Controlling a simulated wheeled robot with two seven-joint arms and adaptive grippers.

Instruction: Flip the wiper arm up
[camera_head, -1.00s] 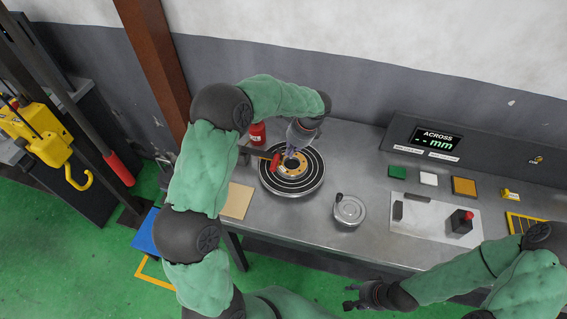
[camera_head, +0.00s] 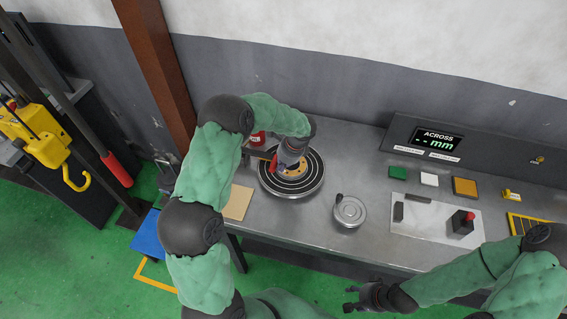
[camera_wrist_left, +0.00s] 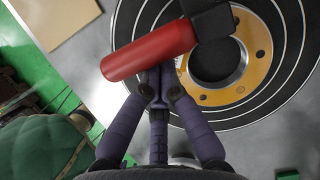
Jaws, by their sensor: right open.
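The wiper arm has a red handle (camera_wrist_left: 150,50) joined to a black block (camera_wrist_left: 208,18), over the round dark disc (camera_head: 313,181) with pale rings and an orange hub (camera_wrist_left: 250,45). In the head view my left gripper (camera_head: 280,163) is over the disc beside the red handle and hides part of the hub. In the left wrist view its fingers (camera_wrist_left: 160,85) come together at the handle and look shut. The handle covers the fingertips, so contact cannot be told. My right gripper (camera_head: 350,298) is open and empty, in front of the bench.
A lidded metal pot (camera_head: 350,212) stands right of the disc on the bench (camera_head: 290,228). Further right are a panel with a red-topped knob (camera_head: 463,222), several coloured blocks and a display (camera_head: 435,139). A tan square (camera_head: 237,202) lies left of the disc.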

